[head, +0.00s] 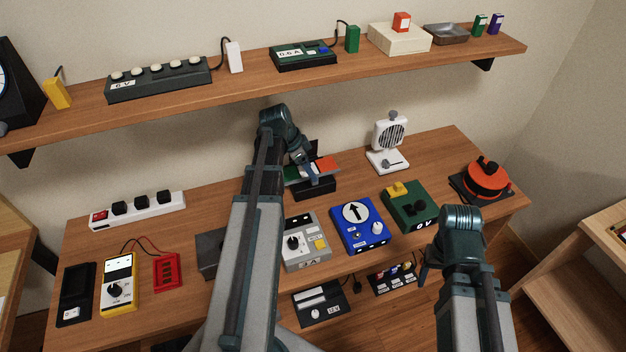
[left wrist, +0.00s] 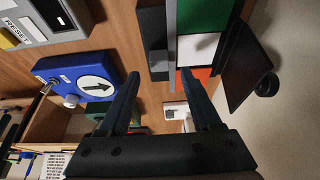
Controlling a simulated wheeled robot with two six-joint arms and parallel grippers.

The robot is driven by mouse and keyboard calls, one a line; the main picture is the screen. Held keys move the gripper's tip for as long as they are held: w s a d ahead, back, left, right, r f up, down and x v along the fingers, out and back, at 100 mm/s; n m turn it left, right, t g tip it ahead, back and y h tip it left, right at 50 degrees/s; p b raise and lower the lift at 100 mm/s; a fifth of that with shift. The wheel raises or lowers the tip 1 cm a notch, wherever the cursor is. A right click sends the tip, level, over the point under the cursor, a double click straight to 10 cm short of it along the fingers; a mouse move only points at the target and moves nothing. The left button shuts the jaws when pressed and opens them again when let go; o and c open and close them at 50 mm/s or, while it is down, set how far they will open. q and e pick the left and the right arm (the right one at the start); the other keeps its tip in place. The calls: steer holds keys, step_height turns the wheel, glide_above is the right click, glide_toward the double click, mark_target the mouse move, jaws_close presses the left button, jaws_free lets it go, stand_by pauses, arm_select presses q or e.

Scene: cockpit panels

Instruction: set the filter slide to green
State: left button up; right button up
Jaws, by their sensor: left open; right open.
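The filter slide (head: 325,165) stands on the table behind the panel boxes, on a black base (head: 315,190). Its strip shows a green part and an orange-red part in the head view. In the left wrist view the green panel (left wrist: 204,14), a white panel (left wrist: 198,47) and an orange-red edge (left wrist: 203,72) show beside a grey bar (left wrist: 171,40). My left gripper (head: 308,172) is at the slide; in the left wrist view its open fingers (left wrist: 160,74) point at the slide's frame. Contact cannot be told. My right gripper (head: 424,274) is open, low at the right.
A grey box (head: 305,252), a blue arrow box (head: 350,240) and a green box (head: 420,215) stand in front of the slide. A shelf (head: 240,92) runs above.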

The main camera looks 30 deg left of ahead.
arm_select(q)
steer(key=b+x, duration=0.2)
steer(key=x, duration=0.1)
steer(key=shift+f, duration=0.25)
steer(key=shift+r, duration=0.1)
steer(key=shift+c, duration=0.2)
jaws_close()
stand_by(0.9)
